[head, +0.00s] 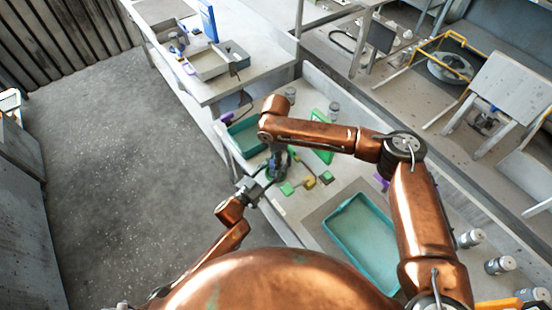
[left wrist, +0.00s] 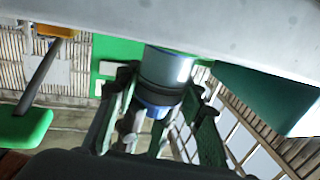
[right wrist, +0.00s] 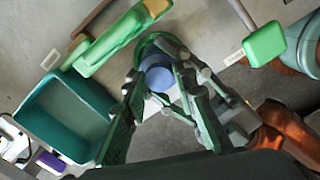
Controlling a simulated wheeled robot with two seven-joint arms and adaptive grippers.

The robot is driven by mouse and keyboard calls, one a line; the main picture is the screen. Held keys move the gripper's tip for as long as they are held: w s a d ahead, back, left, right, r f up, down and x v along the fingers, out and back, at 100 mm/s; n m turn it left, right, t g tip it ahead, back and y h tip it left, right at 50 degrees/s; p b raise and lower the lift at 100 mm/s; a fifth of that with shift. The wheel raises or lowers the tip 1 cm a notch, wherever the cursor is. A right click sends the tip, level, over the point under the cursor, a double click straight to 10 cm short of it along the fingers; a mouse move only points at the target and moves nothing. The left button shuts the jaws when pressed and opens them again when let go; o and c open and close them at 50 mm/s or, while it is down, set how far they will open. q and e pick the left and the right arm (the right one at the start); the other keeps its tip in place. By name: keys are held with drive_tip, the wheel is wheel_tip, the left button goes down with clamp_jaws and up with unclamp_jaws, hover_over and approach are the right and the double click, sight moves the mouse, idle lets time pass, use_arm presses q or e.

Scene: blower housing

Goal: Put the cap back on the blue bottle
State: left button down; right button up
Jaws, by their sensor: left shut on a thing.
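In the left wrist view, my left gripper (left wrist: 163,88) is shut on the blue bottle (left wrist: 167,68), a grey-blue cylinder with a dark band and a bright blue end. In the right wrist view, a round blue top (right wrist: 158,78) shows between the fingers of my right gripper (right wrist: 158,74). I cannot tell whether it is the loose cap or part of the bottle, nor whether the fingers press on it. In the head view, my right gripper (head: 278,166) hangs above the bench close to my left gripper (head: 250,188). The bottle is mostly hidden there.
A teal tray (head: 328,229) lies on the bench to the right. A teal bin (head: 236,138) stands behind the grippers. Small green blocks (head: 288,189) and a yellow piece (head: 310,184) lie close by. Grey jars (head: 470,238) stand at the right.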

clamp_jaws()
drive_tip(key=shift+m, duration=0.7)
drive_tip(key=o, duration=0.5)
unclamp_jaws()
drive_tip(key=shift+o, duration=0.2)
wheel_tip(320, 180, up, 12)
use_arm(q)
drive_tip(key=c, duration=1.2)
unclamp_jaws()
